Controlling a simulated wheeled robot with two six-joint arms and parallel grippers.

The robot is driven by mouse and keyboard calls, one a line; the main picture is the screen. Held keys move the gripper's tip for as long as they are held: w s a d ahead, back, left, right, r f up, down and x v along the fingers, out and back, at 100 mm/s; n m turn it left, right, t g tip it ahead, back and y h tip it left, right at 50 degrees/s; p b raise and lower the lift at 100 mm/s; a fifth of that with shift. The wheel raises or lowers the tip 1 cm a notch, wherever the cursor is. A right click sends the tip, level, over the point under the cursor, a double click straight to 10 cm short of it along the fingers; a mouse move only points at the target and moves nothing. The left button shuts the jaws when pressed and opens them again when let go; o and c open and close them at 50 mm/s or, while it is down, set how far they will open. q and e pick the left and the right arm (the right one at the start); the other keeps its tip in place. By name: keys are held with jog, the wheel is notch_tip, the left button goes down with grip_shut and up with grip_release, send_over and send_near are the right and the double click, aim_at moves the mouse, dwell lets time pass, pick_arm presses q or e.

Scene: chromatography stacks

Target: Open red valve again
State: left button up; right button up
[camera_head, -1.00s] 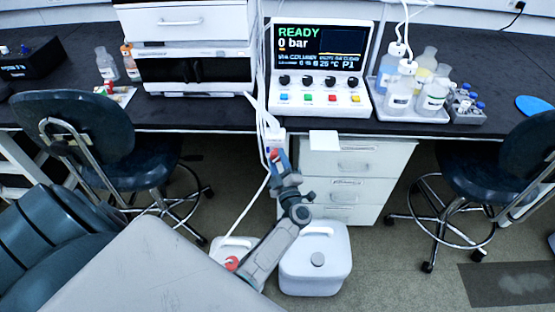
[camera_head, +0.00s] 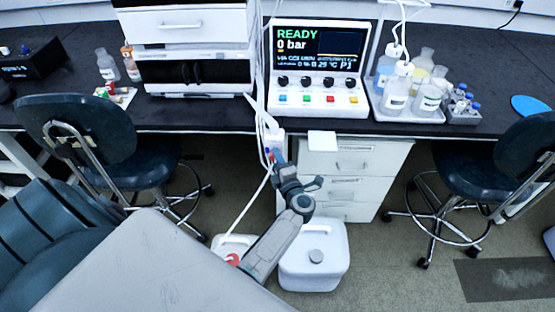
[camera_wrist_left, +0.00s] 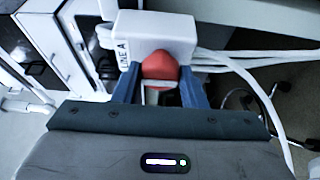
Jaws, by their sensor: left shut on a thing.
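The red valve (camera_wrist_left: 160,68) is a rounded red knob on the front of a white block (camera_wrist_left: 140,30) marked "LINE A" in the left wrist view. My left gripper (camera_wrist_left: 160,88) has its blue fingers on either side of the knob and is shut on it. In the head view my left gripper (camera_head: 273,160) is at the white block (camera_head: 272,138) below the bench's front edge. The knob is mostly hidden there by my gripper. My right gripper is in neither view.
A control unit (camera_head: 318,68) reading "READY, 0 bar" stands on the black bench above. White tubes (camera_head: 263,115) run down past the block. White drawers (camera_head: 355,160) are to the right, a white jug (camera_head: 315,262) is on the floor, and chairs (camera_head: 75,125) stand at both sides.

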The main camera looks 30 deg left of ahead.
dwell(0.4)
pick_arm(q)
jog(key=o, duration=1)
